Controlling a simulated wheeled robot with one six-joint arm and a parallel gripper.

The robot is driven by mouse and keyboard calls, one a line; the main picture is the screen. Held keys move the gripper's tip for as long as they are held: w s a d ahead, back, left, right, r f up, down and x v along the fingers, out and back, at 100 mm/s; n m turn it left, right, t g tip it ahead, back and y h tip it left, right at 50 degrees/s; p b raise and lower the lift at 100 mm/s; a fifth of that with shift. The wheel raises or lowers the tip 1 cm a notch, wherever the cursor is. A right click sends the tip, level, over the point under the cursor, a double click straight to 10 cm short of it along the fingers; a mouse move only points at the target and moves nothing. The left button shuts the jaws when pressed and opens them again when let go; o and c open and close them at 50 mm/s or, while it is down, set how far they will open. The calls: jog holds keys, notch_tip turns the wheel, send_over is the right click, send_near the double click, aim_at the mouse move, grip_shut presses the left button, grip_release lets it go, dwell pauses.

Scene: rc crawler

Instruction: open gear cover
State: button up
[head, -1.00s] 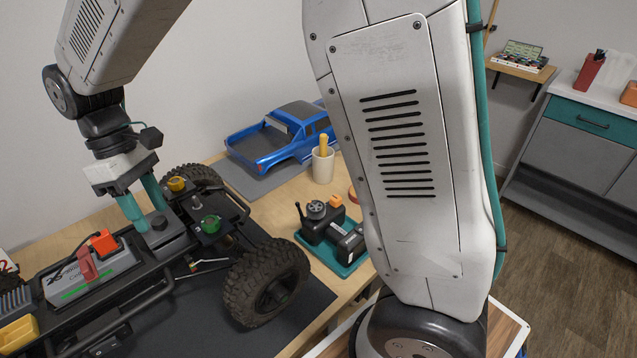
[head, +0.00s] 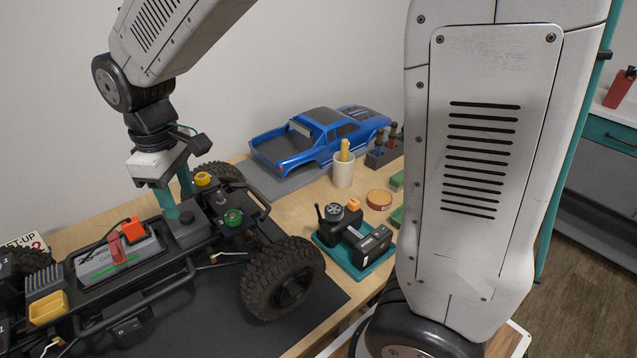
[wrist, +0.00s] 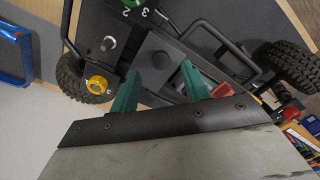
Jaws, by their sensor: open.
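The crawler chassis (head: 150,290) stands on a dark mat with its body off. A dark grey box-like cover (head: 193,236), which I take for the gear cover, sits mid-chassis beside the yellow and green knobs. It looks closed.
The yellow knob (head: 203,179) and green knob (head: 233,216) are close to the right of my fingers. A battery box (head: 112,262) with a red-orange switch is left. A blue truck body (head: 318,140), a cup (head: 344,172) and a teal tray (head: 352,262) stand behind and right.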

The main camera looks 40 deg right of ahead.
aim_at(186, 215)
notch_tip(186, 215, up, 5)
jog(key=shift+f, duration=0.2)
jog(key=s+d+r+m, duration=0.1)
jog(key=s+d+m, duration=0.3)
jog(key=s+d, duration=0.3)
jog(key=s+d+r+m+t, duration=0.1)
jog(key=s+d+m, duration=0.3)
jog(key=s+d, duration=0.4)
jog(key=shift+s+d, duration=0.2)
jog(key=shift+s, duration=2.55)
